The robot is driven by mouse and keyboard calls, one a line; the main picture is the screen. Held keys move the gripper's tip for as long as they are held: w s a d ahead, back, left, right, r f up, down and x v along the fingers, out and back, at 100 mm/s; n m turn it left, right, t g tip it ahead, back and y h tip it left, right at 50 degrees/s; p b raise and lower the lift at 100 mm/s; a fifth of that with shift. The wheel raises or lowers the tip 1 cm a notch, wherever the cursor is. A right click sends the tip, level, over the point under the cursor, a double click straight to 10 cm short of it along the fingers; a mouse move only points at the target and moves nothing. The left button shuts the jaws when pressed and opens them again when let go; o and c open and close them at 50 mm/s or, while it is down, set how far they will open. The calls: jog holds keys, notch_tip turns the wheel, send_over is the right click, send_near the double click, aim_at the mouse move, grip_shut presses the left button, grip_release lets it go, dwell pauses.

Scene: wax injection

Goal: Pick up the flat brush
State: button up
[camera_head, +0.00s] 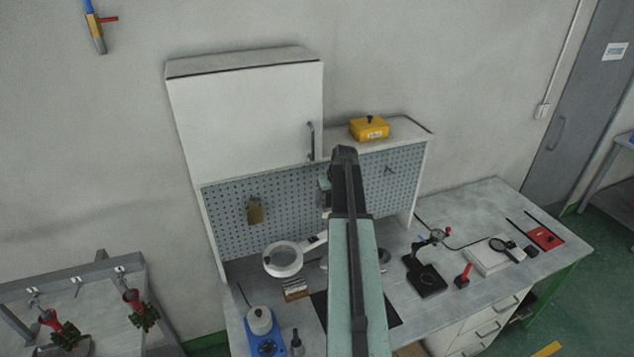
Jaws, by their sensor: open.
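I cannot single out the flat brush with certainty. A small tan-brown item (254,211) hangs on the pegboard left of my arm and may be a brush, but it is too small to tell. A brown block with pale strips (295,289) lies on the bench below the magnifier lamp. My gripper (344,157) is at the dark far end of my raised arm, in front of the pegboard. It is open, and its fingers are hardly distinguishable. I see nothing held. My arm hides the middle of the bench.
The workbench (480,213) carries a ring magnifier lamp (283,259), a blue device (264,335), a black stand (426,277) and a red-handled tool (463,276). A white cabinet (247,115) hangs above the pegboard. A yellow box (369,128) sits on the shelf. The bench's back right is fairly clear.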

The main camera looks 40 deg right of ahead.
aim_at(329, 204)
jog(key=d+f+b, duration=0.1)
jog(key=w+d+f+b, duration=0.1)
jog(key=b, duration=0.1)
jog(key=shift+f, duration=0.1)
jog(key=b+x, duration=0.4)
jog(key=x, duration=0.1)
jog(key=shift+s+a+f+b, duration=0.1)
jog(key=shift+a+f+b, duration=0.05)
jog(key=shift+b, duration=0.25)
jog(key=shift+s+r, duration=0.1)
jog(key=shift+r, duration=0.1)
grip_shut()
